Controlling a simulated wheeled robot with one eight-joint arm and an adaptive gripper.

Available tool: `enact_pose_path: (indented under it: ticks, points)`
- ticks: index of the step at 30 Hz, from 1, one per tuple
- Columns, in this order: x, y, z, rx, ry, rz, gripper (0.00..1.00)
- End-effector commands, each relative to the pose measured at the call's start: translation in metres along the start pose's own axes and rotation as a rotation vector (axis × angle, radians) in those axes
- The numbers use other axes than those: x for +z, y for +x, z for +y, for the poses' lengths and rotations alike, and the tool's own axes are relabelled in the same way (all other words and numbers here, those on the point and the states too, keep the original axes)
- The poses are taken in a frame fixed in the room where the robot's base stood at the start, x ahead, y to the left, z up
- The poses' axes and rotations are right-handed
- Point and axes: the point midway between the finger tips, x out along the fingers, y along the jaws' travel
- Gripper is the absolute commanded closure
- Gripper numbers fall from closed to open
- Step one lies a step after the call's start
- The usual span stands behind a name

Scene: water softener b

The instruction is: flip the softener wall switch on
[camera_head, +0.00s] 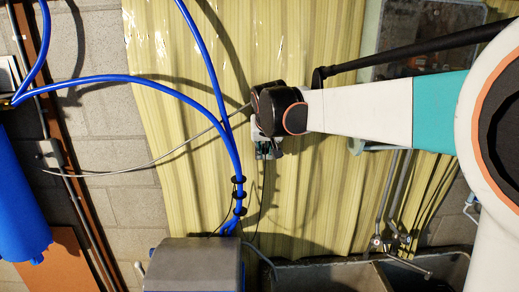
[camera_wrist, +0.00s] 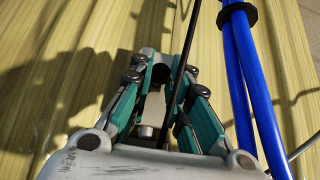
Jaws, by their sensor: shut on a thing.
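My gripper (camera_head: 268,150) is in front of the yellow corrugated panel, right of the blue hoses. In the wrist view its teal fingers (camera_wrist: 165,72) are close together around a thin black cord (camera_wrist: 185,65), which runs up and down between them. A thin dark line also hangs below the gripper in the head view. A small grey box (camera_head: 48,152) sits on the conduit on the block wall at the left, well away from my gripper. I cannot tell whether it is the softener switch, or its position.
Blue hoses (camera_head: 228,150) run down to a grey unit (camera_head: 195,265) below left; they also pass right of the fingers in the wrist view (camera_wrist: 240,75). A blue cylinder (camera_head: 20,200) is at far left. A sink (camera_head: 330,275) with taps stands lower right. A thin grey cable (camera_head: 130,168) crosses left.

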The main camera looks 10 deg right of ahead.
Motion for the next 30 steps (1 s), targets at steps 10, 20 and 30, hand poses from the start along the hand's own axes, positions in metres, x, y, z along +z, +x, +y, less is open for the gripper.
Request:
enact_pose_path:
  ticks: [10,20,30]
  points:
    - [-0.01,-0.008,0.0,-0.001,0.0,0.004,0.95]
    - [-0.012,-0.009,0.0,-0.001,0.0,0.004,0.95]
    - [-0.013,-0.01,0.0,-0.001,0.0,0.003,0.66]
